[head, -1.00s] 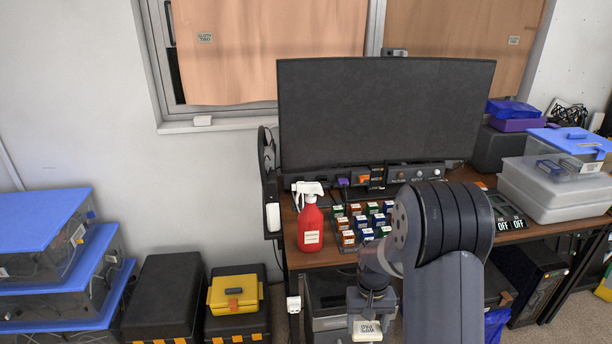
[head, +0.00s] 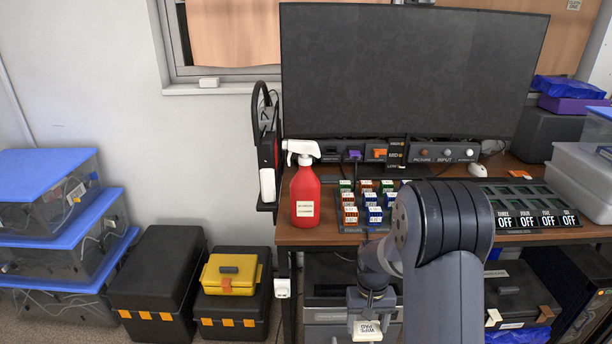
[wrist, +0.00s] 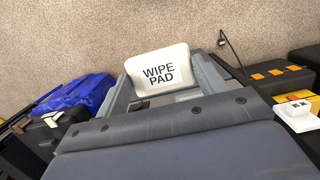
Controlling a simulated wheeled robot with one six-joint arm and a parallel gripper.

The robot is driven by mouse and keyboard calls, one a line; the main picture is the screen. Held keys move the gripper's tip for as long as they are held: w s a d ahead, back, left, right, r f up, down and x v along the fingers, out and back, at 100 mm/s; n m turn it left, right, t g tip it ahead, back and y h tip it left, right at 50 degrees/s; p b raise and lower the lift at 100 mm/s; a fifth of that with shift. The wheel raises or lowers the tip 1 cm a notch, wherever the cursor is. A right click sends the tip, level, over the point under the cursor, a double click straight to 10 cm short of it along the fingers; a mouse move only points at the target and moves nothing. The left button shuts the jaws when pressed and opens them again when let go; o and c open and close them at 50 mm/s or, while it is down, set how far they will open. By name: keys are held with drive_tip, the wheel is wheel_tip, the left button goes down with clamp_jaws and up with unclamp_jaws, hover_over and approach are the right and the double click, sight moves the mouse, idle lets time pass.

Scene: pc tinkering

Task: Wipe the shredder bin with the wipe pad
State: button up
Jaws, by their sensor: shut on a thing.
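My gripper (head: 367,312) is shut on the wipe pad (head: 366,331), a small white block with black lettering, low in front of the desk. In the wrist view the wipe pad (wrist: 159,72) sits between the two grey fingers, its "WIPE PAD" label facing the camera, with carpet behind it. Under the desk, a grey box-like unit (head: 325,312) shows partly behind my arm. I cannot tell whether it is the shredder bin. The pad's contact with anything is not visible.
The desk (head: 300,236) holds a red spray bottle (head: 305,195), a large monitor (head: 410,75) and trays of small blocks. Black cases (head: 160,285) and a yellow box (head: 231,275) stand at left. A black case with blue plastic (head: 515,290) lies under the desk at right.

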wheel_tip(320, 180, down, 26)
drive_tip(key=b, duration=2.4)
drive_tip(key=shift+f, duration=0.15)
drive_tip(key=o, duration=0.6)
drive_tip(key=c, duration=0.6)
